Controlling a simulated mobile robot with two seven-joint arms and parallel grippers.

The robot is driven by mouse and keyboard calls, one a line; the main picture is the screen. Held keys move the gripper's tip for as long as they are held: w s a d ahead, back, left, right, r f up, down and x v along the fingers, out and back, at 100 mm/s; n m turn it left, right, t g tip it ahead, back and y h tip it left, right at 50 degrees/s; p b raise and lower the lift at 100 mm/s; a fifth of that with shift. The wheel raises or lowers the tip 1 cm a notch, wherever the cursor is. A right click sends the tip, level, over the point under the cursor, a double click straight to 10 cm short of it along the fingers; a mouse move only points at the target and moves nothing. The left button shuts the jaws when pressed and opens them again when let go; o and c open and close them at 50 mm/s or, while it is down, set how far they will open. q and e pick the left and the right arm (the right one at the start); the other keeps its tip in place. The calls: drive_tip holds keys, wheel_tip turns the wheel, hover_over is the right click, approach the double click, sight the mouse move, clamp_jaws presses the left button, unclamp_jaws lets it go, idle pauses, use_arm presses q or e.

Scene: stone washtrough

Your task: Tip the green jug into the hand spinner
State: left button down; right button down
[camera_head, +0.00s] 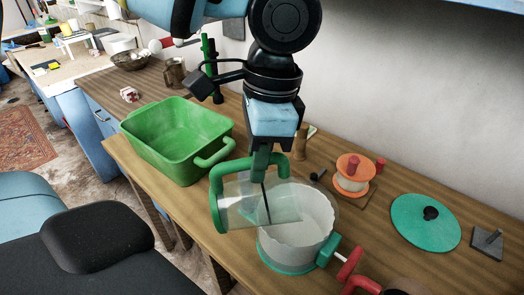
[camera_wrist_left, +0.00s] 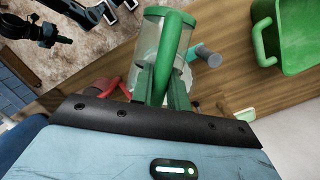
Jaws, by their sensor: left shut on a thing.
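The green jug (camera_head: 262,203) has a clear body with green trim and a green handle. It is tilted onto its side, its open end pointing right over the hand spinner. My left gripper (camera_head: 265,165) is shut on its handle from above; the handle (camera_wrist_left: 172,52) also shows between the fingers in the left wrist view. The hand spinner (camera_head: 296,238) is a whitish tub with a clear wall, a green base and a red crank at its right. Its top is open and partly hidden behind the jug. I cannot make out any contents in the jug.
A green basin (camera_head: 180,138) stands left of the jug on the wooden counter. A green lid (camera_head: 428,221) with a black knob lies at the right, near a grey block (camera_head: 487,242). An orange-and-white spool (camera_head: 352,180) stands behind the spinner. The wall runs along the back.

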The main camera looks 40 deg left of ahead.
sight(229, 162)
use_arm(q)
drive_tip(key=shift+s+a, duration=0.25)
drive_tip(key=shift+a, duration=0.05)
drive_tip(key=shift+s+a+f+t+h+b, duration=0.15)
drive_tip(key=shift+s+a+t+h+b, duration=0.25)
drive_tip(key=shift+s+t+h+b, duration=0.15)
drive_tip(key=shift+s+a+r+t+h+p, duration=0.4)
drive_tip(key=shift+a+t+h+p, duration=0.05)
drive_tip(key=shift+t, duration=0.1)
drive_tip(key=shift+s+a+t+h+p, duration=0.3)
drive_tip(key=shift+a+h, duration=0.05)
drive_tip(key=shift+h, duration=0.05)
